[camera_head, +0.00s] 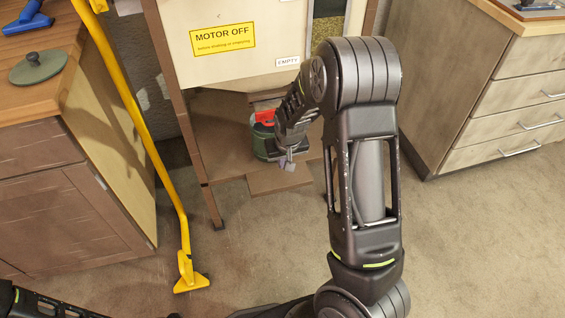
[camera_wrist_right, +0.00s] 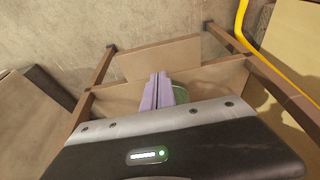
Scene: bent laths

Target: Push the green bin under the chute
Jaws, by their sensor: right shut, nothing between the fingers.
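The green bin (camera_head: 258,143) stands on the low wooden shelf of the machine stand, beneath the cream machine body; a red-orange patch shows at its top. My right forearm and gripper hide its right side. My right gripper (camera_head: 287,163) is shut and empty, low at the bin's front right. In the right wrist view the shut fingers (camera_wrist_right: 158,91) overlap the edge of the green bin (camera_wrist_right: 181,93); whether they touch it I cannot tell. The chute cannot be clearly made out under the machine. My left gripper is out of view; only part of the left arm shows.
The cream machine (camera_head: 240,50) carries a yellow "MOTOR OFF" sign (camera_head: 223,38) and an "EMPTY" label (camera_head: 288,62). A yellow pole (camera_head: 150,140) leans left of the stand. Wooden cabinets stand left (camera_head: 45,155) and right (camera_head: 520,90). A small board (camera_head: 270,180) juts out at the shelf's front.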

